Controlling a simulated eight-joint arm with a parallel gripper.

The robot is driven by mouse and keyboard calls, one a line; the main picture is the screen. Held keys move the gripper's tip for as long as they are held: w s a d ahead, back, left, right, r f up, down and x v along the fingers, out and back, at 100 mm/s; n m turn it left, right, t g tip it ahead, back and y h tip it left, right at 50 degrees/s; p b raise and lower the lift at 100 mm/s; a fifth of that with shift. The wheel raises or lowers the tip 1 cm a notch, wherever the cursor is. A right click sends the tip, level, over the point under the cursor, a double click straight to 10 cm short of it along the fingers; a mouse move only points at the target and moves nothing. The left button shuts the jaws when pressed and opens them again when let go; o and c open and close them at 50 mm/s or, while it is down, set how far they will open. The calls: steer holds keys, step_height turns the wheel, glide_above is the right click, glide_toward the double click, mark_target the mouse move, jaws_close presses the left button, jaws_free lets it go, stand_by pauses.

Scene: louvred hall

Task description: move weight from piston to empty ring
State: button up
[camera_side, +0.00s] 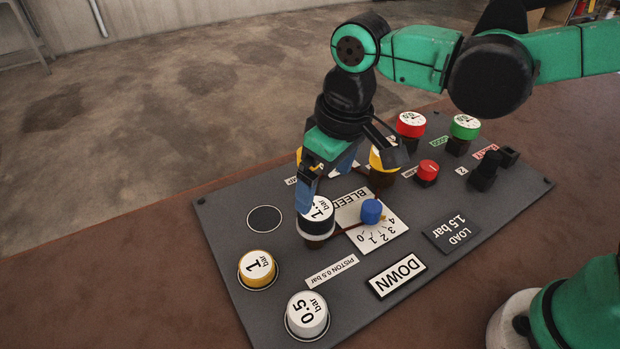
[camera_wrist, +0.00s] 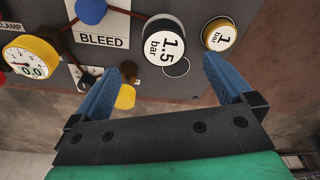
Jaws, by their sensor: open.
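The 1.5 bar weight (camera_side: 317,210), dark with a white labelled top, stands raised on a brownish base on the panel.
A yellow 1 bar weight (camera_side: 257,266) and a white 0.5 bar weight (camera_side: 307,314) sit in front on the dark panel (camera_side: 225,225). A blue knob (camera_side: 371,211) with a pointer is close right of the 1.5 bar weight. Gauges (camera_side: 410,124) and a red knob (camera_side: 427,171) stand farther back.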

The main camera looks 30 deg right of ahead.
mark_target(317, 208)
steer(key=shift+w+a+f, duration=0.1)
steer(key=shift+a+f, duration=0.2)
steer(key=shift+f, duration=0.3)
steer(key=shift+w+a+f, duration=0.1)
steer(key=shift+w+f, duration=0.05)
steer(key=shift+f, duration=1)
steer(key=shift+w+f, duration=0.15)
steer(key=shift+f, duration=0.95)
jaws_close()
